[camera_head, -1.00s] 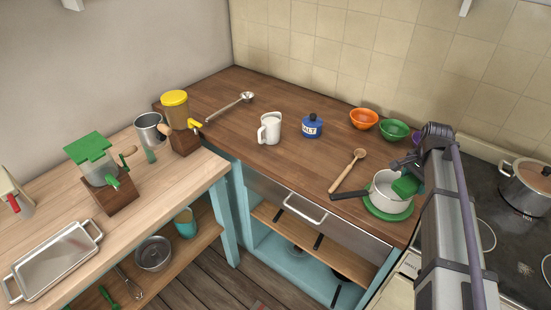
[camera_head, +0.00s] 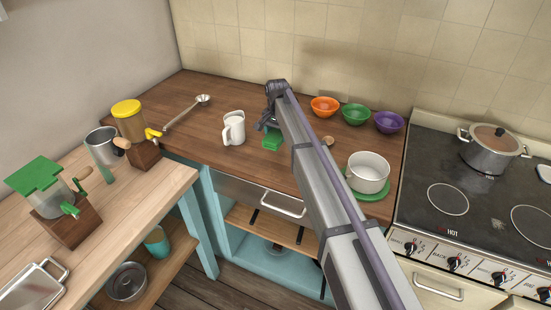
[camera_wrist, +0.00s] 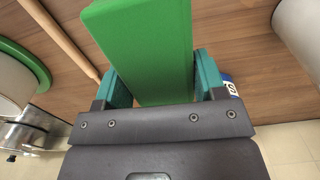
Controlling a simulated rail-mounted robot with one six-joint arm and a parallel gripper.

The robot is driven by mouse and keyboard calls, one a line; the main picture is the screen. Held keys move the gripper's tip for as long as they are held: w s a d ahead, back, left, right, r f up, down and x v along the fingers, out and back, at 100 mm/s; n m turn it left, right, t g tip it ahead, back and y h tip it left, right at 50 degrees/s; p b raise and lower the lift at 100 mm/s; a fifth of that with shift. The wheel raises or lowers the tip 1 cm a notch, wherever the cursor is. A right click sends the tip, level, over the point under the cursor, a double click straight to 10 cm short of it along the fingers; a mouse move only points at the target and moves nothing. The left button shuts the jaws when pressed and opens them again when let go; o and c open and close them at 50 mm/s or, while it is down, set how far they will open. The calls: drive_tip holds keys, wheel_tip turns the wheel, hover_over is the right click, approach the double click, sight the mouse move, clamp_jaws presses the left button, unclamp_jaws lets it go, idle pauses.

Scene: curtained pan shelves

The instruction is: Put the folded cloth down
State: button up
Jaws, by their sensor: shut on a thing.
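The folded cloth (camera_head: 271,142) is a flat green block in the head view, over the brown counter (camera_head: 190,92) and right of the white jug. I cannot tell whether it touches the wood or hangs just above it. In the wrist view the cloth (camera_wrist: 140,45) runs out from between the two teal fingers. My gripper (camera_wrist: 160,82) is shut on it. In the head view my gripper (camera_head: 270,125) is small and dark at the end of my arm, above the cloth.
The white jug (camera_head: 233,128) stands left of the cloth. The blue salt jar (camera_wrist: 229,79) shows partly beside a finger. The wooden spoon (camera_wrist: 64,38) lies nearby. A white pan (camera_head: 368,171) sits on a green round mat (camera_head: 372,194). Bowls (camera_head: 355,114) stand behind; the stove (camera_head: 440,170) is right.

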sight(277, 156)
wheel_tip(277, 156, down, 8)
drive_tip(key=b, duration=0.6)
drive_tip(key=shift+f+b, duration=0.25)
drive_tip(key=shift+b, duration=0.05)
drive_tip(key=shift+r, duration=0.25)
drive_tip(key=shift+f, duration=0.2)
drive_tip(key=o, duration=1.2)
drive_tip(key=shift+r, duration=0.1)
wheel_tip(277, 156, up, 12)
drive_tip(key=p, duration=1.2)
drive_tip(key=shift+r+p, duration=0.2)
drive_tip(key=shift+p, duration=0.15)
drive_tip(key=shift+f, duration=0.1)
